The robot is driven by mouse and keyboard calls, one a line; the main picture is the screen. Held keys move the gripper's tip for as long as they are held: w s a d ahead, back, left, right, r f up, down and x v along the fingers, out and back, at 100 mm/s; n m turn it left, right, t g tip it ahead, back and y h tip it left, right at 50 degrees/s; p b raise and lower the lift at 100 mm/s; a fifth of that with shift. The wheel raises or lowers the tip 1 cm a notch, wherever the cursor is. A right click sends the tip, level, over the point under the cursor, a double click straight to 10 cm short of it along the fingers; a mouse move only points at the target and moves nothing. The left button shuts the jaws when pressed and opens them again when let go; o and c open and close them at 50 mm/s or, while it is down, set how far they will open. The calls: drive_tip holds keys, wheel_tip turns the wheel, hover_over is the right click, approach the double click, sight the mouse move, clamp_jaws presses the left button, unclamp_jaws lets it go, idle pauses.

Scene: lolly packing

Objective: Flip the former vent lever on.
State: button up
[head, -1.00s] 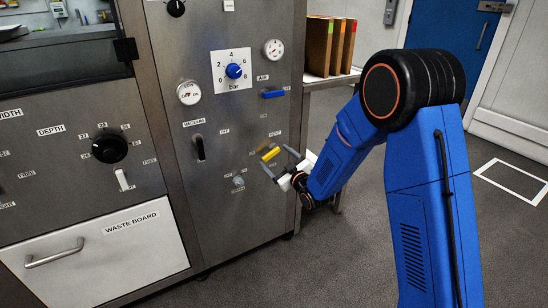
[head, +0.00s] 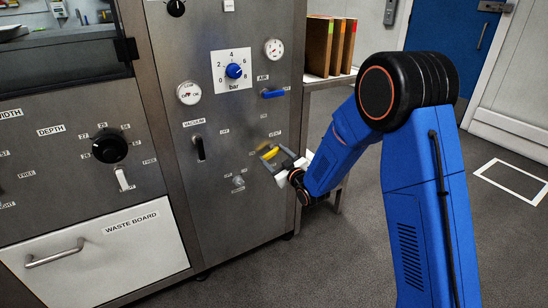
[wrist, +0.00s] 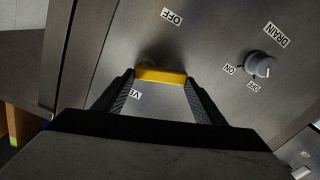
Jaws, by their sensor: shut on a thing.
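The yellow vent lever (head: 270,153) is on the steel panel, below the VENT label (head: 275,133). It also shows in the wrist view as a yellow bar (wrist: 161,75). My gripper (head: 271,156) is at the lever, and in the wrist view its two dark fingers (wrist: 160,82) touch the bar's two ends. It is shut on the lever. In the wrist view an OFF label (wrist: 172,16) shows clear of the fingers and the VENT label is partly covered. The lever's exact angle and its ON label cannot be made out.
A grey drain knob (wrist: 262,65) is close beside the lever, and it shows below left of it in the head view (head: 238,181). A blue air lever (head: 273,93) is above and a black vacuum lever (head: 200,148) is to the left. A shelf with binders (head: 330,46) stands at right.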

drive_tip(key=m, duration=0.2)
drive_tip(key=r+m, duration=0.1)
drive_tip(key=m, duration=0.1)
idle(0.4)
drive_tip(key=o, duration=1)
drive_tip(key=shift+o, duration=0.2)
drive_tip(key=shift+d, duration=0.1)
drive_tip(key=v, duration=1.7)
drive_tip(key=shift+s+d, duration=0.15)
